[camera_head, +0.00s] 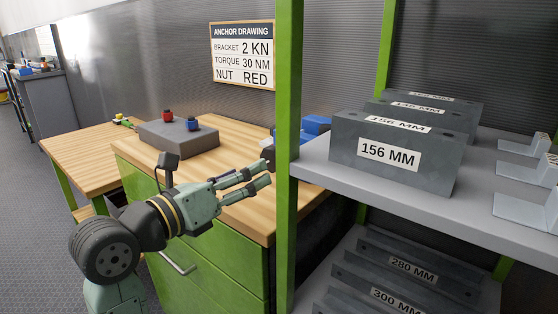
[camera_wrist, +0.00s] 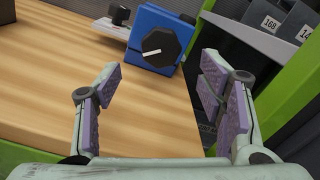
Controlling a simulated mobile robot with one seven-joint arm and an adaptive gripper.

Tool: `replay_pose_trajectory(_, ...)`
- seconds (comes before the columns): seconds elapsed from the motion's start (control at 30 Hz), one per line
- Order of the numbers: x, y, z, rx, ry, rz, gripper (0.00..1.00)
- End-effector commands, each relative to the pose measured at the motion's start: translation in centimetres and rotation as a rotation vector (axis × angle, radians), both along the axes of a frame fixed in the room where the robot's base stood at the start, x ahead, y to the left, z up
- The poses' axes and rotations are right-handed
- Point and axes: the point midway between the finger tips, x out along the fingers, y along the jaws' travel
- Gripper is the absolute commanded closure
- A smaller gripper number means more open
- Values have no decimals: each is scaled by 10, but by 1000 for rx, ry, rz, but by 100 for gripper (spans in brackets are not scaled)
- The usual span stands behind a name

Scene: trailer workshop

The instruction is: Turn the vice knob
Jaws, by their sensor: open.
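A blue block-shaped body (camera_wrist: 146,20) carries a round black knob (camera_wrist: 160,48) with a white line across its face, in the upper middle of the wrist view. I take this to be the vice and its knob. In the head view only part of the blue body (camera_head: 316,125) shows beside the green post; its knob cannot be made out for certain. My gripper (camera_head: 262,174) is over the right part of the wooden bench top. In the wrist view my gripper (camera_wrist: 160,78) is open and empty, its fingers either side of the view and apart from the knob.
A green shelf post (camera_head: 289,100) stands close right of my gripper. The shelf (camera_head: 470,190) holds labelled grey blocks (camera_head: 400,155). A grey block (camera_head: 178,137) with red and blue knob-like pieces sits on the bench (camera_head: 235,130). A small black knob (camera_wrist: 120,14) stands left of the blue body.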

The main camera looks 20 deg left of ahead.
Motion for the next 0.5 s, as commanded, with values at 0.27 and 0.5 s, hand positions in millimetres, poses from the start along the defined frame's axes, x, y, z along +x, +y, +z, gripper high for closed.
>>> replay_pose_trajectory(0.27, 51, -20, 2, -1, 0, -6, 37)
replay_pose_trajectory(0.5, 81, -31, 1, 0, -1, -5, 37)
